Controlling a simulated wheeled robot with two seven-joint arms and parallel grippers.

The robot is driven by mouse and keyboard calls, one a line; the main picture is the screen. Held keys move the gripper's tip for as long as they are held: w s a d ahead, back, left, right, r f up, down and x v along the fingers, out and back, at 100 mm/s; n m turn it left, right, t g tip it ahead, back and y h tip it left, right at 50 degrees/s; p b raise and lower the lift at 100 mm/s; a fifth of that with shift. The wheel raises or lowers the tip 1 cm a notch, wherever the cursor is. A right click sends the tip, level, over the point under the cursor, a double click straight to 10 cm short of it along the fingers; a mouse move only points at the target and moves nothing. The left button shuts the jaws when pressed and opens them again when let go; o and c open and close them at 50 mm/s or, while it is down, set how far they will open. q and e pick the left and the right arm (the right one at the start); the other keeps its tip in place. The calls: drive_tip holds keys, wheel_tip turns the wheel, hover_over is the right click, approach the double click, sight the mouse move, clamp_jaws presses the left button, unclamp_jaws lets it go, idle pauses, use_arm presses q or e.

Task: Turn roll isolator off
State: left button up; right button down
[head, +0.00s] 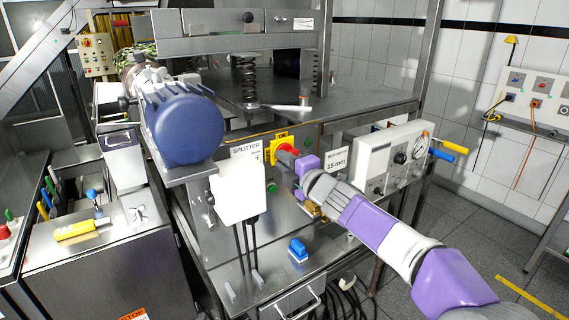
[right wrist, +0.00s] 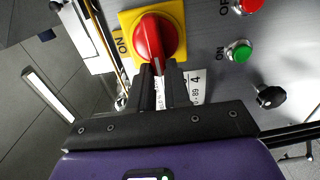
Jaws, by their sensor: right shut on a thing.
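The isolator is a red rotary knob (head: 288,149) on a yellow plate (head: 280,136) on the front of the steel machine, right of the white SPLITTER sign. In the right wrist view the red knob (right wrist: 154,36) fills the top middle, and its yellow plate (right wrist: 127,20) carries an ON label at its left edge. My right gripper (head: 298,160) reaches the knob from the lower right. In the right wrist view its two dark fingers (right wrist: 158,70) are shut on the knob's lower end. Part of the knob's grip is hidden between the fingers. My left gripper is not in view.
A green button (right wrist: 239,50), a red button (right wrist: 249,5) and a black knob (right wrist: 270,97) sit right of the isolator. A blue motor (head: 185,128) and the SPLITTER sign (head: 238,185) stand left of it. A white control box (head: 390,158) stands to the right.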

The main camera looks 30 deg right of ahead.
idle(0.4)
drive_tip(key=c, duration=1.1)
unclamp_jaws()
drive_tip(key=shift+s, duration=0.15)
drive_tip(key=s, duration=0.5)
drive_tip(key=s+p, duration=0.1)
drive_tip(key=s, duration=0.1)
drive_tip(key=shift+s+d, duration=0.15)
drive_tip(key=shift+d, duration=0.2)
